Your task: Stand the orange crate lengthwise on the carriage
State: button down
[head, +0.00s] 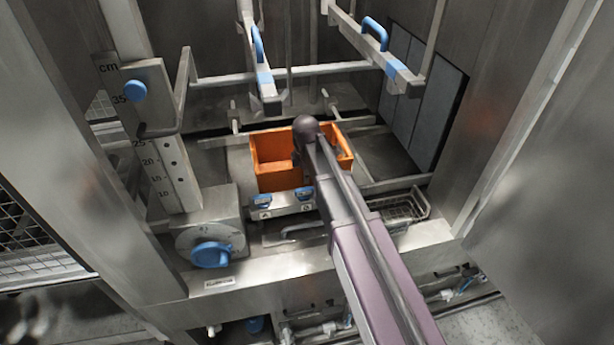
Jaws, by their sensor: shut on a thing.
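The orange crate (277,177) is inside the washer, in the middle of the head view. Its open top faces up, and its long side runs roughly left to right in the picture. My arm passes in front of its right half and hides part of its front wall and inside. My gripper is hidden behind my arm, so its hold on the crate does not show. The crate is behind a metal bar with two blue clips, marked A and another letter, which may belong to the carriage (283,206). I cannot tell whether the crate rests on it.
A column with a cm scale (165,170) and a blue knob (211,254) stand at the left. Two rails with blue handles (374,33) hang above and behind the crate. A wire basket (405,210) lies to the right. Steel walls close in on both sides.

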jog(key=shift+f, duration=0.1)
dwell(0.3)
jog(key=c, duration=0.7)
grip_release()
